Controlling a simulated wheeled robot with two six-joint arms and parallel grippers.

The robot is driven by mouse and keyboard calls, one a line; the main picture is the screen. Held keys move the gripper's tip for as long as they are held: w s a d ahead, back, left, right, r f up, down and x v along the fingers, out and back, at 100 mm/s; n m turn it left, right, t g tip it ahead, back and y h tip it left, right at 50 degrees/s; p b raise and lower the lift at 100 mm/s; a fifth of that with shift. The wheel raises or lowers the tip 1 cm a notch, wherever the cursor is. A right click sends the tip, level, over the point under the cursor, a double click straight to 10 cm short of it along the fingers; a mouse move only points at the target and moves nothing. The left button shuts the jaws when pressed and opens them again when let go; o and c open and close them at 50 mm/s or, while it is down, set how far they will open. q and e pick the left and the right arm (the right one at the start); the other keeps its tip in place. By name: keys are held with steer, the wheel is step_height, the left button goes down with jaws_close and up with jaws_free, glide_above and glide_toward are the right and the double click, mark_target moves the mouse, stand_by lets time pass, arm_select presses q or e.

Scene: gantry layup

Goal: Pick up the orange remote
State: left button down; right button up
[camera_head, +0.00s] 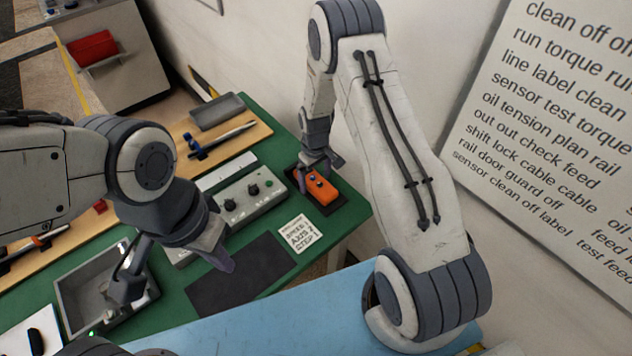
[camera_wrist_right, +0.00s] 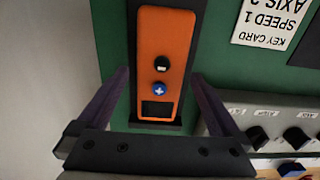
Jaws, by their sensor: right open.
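The orange remote (camera_head: 317,187) has dark and blue buttons and lies in a shallow black holder (camera_wrist_right: 132,105) at the right end of the green mat. It also shows upright in the right wrist view (camera_wrist_right: 165,35), with its near end toward my fingers. My right gripper (camera_head: 318,163) is at the remote's far-left end in the head view. In the right wrist view its two purple fingers (camera_wrist_right: 160,88) stand apart, one on each side of the remote, with gaps showing. My left gripper (camera_head: 218,255) hangs left of the dark pad; its fingers are partly hidden.
A grey control box (camera_head: 247,198) with knobs stands left of the remote. A white printed card (camera_head: 299,233) and a dark pad (camera_head: 240,276) lie nearby. A metal tray (camera_head: 75,290) is at lower left. A wall with a printed sign (camera_head: 560,100) rises at right.

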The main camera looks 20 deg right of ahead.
jaws_close()
steer(key=shift+r, duration=0.1)
